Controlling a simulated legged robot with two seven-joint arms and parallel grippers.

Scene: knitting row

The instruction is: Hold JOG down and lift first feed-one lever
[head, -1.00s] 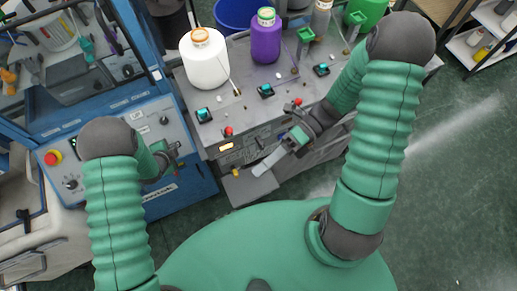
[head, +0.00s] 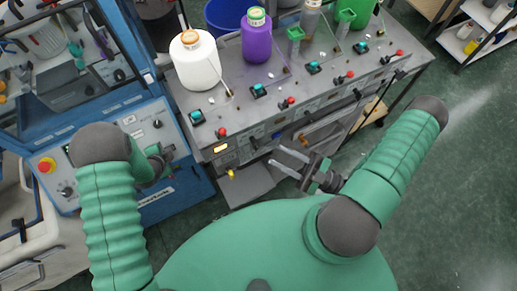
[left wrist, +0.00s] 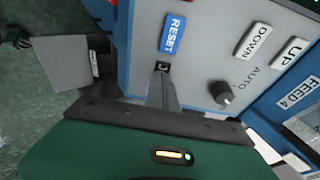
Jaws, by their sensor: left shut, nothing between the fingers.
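My left gripper (head: 168,154) is shut at the blue control panel (head: 120,158). In the left wrist view its fingertips (left wrist: 163,70) meet the panel just below the blue RESET label (left wrist: 173,33), over a small dark spot. I cannot make out a JOG label or button. My right gripper (head: 281,164) is open and empty, apart from the grey feeder bench. Along the bench front are a black lever (head: 253,143) and an orange-tipped one (head: 303,139). A red knob (head: 222,132) stands on the near end. Which is the first feed-one lever is not readable.
A red button (head: 46,165) and an AUTO knob (left wrist: 222,92) sit on the blue panel. Green floor (head: 440,200) is open at right.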

